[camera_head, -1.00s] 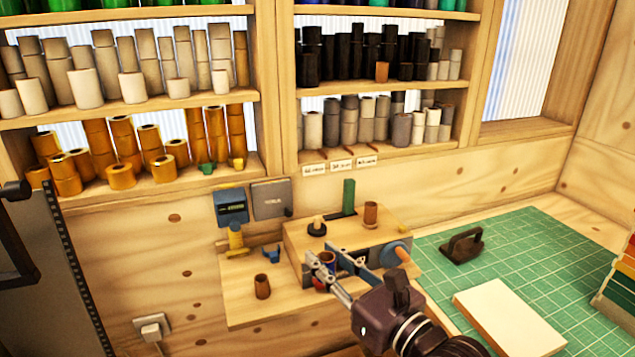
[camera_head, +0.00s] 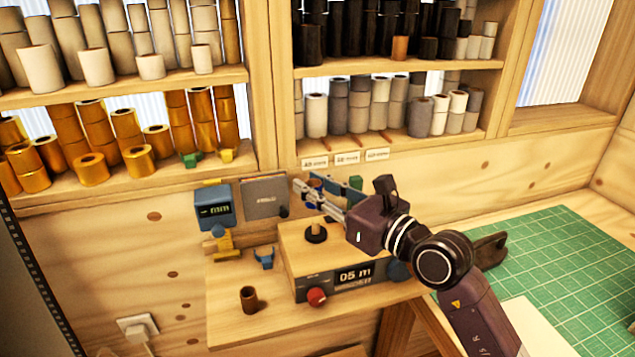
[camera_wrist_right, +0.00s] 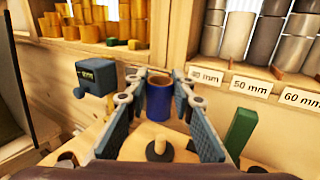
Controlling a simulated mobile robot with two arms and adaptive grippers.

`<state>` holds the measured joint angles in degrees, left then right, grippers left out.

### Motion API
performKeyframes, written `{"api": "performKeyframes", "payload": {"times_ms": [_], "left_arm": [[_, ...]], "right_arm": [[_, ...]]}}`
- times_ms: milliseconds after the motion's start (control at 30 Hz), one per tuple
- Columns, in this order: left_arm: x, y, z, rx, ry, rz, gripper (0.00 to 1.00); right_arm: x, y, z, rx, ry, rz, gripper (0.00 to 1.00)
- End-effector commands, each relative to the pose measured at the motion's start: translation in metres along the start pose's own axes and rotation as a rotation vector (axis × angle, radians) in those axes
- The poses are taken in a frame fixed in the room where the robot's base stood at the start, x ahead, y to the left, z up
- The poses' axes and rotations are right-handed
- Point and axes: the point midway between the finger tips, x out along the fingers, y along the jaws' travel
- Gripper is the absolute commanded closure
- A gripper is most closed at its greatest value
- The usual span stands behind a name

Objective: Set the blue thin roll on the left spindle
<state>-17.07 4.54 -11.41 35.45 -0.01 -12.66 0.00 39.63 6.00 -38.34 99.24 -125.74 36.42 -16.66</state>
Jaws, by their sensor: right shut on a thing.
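The blue thin roll (camera_wrist_right: 160,99), with a brown core, is upright between the fingers of my right gripper (camera_wrist_right: 158,84) in the right wrist view. In the head view my right gripper (camera_head: 316,186) is shut on it, above and behind the wooden machine box. The roll is mostly hidden there. The left spindle (camera_head: 316,232), a short peg on a black round base, stands bare on the box top. It also shows in the right wrist view (camera_wrist_right: 159,147), nearer the camera than the roll and below it. My left gripper is not in view.
The box (camera_head: 340,276) carries a display and a red knob. A brown core (camera_head: 249,298) stands left of it. A blue gauge (camera_head: 214,206) is on the wall. A green upright (camera_wrist_right: 241,130) stands right of my gripper. Shelves of rolls are behind; a green mat (camera_head: 560,260) lies right.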

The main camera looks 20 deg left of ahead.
Motion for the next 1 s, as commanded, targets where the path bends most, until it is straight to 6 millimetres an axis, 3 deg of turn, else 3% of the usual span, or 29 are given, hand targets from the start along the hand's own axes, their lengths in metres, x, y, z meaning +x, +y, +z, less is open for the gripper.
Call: {"api": "performKeyframes", "payload": {"times_ms": [100,167,267,500,1000], "left_arm": [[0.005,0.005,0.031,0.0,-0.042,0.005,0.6],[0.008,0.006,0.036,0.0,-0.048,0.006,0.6],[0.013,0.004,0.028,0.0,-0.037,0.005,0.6],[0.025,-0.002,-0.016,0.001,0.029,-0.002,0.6],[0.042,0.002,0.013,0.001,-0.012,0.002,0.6]], "right_arm": [[0.0,-0.001,-0.008,0.0,0.001,-0.001,0.91],[0.0,-0.001,-0.011,0.0,0.001,-0.001,0.91],[0.0,-0.001,-0.016,0.0,0.001,-0.001,0.91],[0.0,-0.001,-0.028,0.0,0.0,-0.001,0.91],[0.0,0.0,-0.053,0.001,0.001,-0.001,0.91]]}}
